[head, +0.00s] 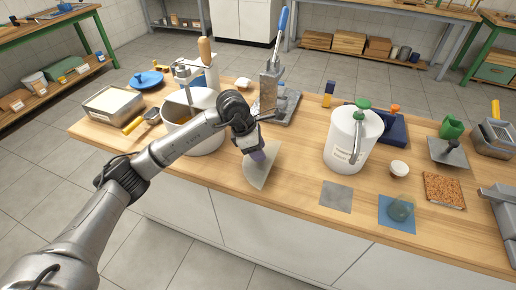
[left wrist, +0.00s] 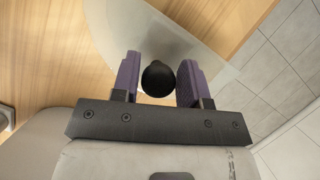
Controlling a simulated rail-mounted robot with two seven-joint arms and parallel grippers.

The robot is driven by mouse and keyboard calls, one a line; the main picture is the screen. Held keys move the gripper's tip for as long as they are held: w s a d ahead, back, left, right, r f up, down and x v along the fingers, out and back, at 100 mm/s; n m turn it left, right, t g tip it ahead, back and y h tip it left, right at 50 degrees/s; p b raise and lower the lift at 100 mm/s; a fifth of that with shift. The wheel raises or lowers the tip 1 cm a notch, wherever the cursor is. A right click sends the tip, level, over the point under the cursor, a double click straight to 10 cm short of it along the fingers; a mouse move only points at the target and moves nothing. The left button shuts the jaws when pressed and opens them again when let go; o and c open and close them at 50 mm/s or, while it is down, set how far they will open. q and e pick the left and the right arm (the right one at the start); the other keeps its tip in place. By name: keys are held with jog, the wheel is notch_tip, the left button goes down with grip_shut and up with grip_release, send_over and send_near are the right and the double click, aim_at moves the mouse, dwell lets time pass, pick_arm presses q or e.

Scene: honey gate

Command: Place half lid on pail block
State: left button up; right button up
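The half lid (head: 259,172) is a thin, pale, see-through half-disc by the front edge of the wooden table. In the left wrist view the half lid (left wrist: 165,40) has a round black knob (left wrist: 158,78). My left gripper (head: 257,153) is over the lid; in the wrist view its purple fingers (left wrist: 158,80) stand on either side of the knob, with narrow gaps showing. A wide white pail (head: 207,143) with an open top stands behind my left arm, partly hidden by it. I cannot pick out a separate pail block. My right gripper is not seen.
A closed white pail (head: 345,148) with green fittings stands to the right. A metal tray (head: 113,103), a blue lid (head: 147,80) and an upright metal stand (head: 268,92) are behind. Grey (head: 336,196) and blue (head: 397,213) squares lie at the front right. Table between lid and closed pail is clear.

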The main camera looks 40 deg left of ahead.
pick_arm(q)
jog(key=o, duration=0.3)
jog(key=shift+r, duration=0.1)
